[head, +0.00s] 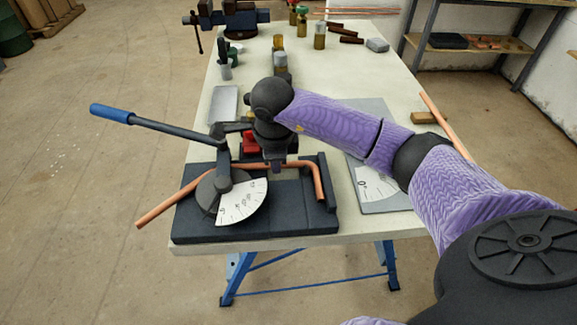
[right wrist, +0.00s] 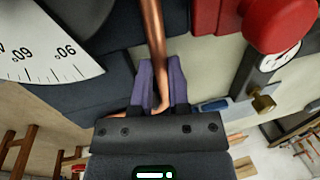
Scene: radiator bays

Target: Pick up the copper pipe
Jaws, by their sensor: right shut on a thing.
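The copper pipe (head: 165,208) lies across the dark pipe bender (head: 290,218). Its left end slants down past the bender's edge, and its right end has a bend toward the front. My right gripper (head: 277,167) reaches down from above onto the pipe, between the round former and the right bend. In the right wrist view the pipe (right wrist: 154,35) runs between the purple fingers of my right gripper (right wrist: 161,70), which are shut on it. The bender's lever with the blue handle (head: 110,113) points up left. My left gripper is not in view.
A second straight copper pipe (head: 447,125) slants at the table's right, near a grey plate with an angle scale (head: 377,185). A red part (head: 249,143) sits behind the pipe. A vise (head: 238,18) and several small fittings stand farther back.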

